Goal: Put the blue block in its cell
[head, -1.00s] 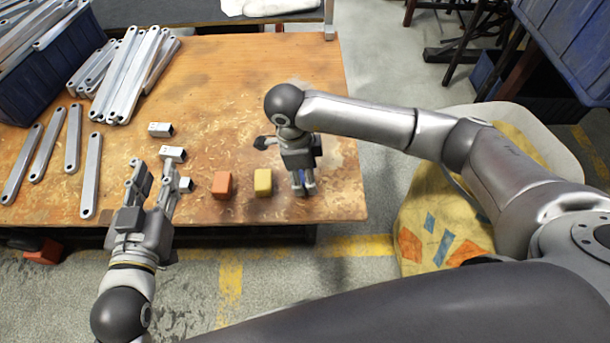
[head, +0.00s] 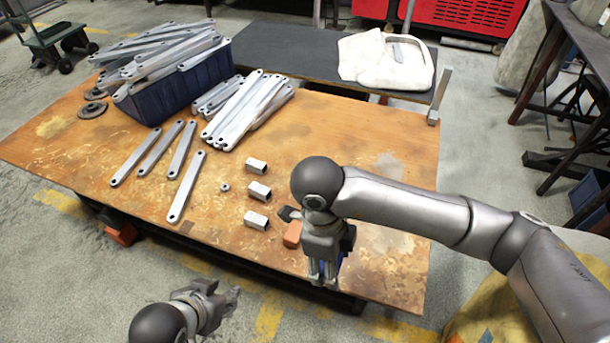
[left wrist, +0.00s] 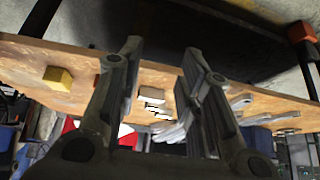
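The blue block (head: 318,269) shows only as a blue strip between the fingers of my right gripper (head: 323,280), which is shut on it near the table's front edge. My left gripper (head: 236,294) is off the table's front edge; in the left wrist view its fingers (left wrist: 160,58) stand apart with nothing held between them. An orange block (head: 292,234) sits just behind my right gripper. A yellow block (left wrist: 57,79) shows in the left wrist view; my right arm hides it in the head view. I cannot make out a cell in these frames.
Three short square metal tubes (head: 258,191) stand in a row on the table (head: 340,130), with a small nut (head: 225,187) beside them. Long brackets (head: 187,186) lie further left. A blue bin (head: 170,98) heaped with brackets stands behind.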

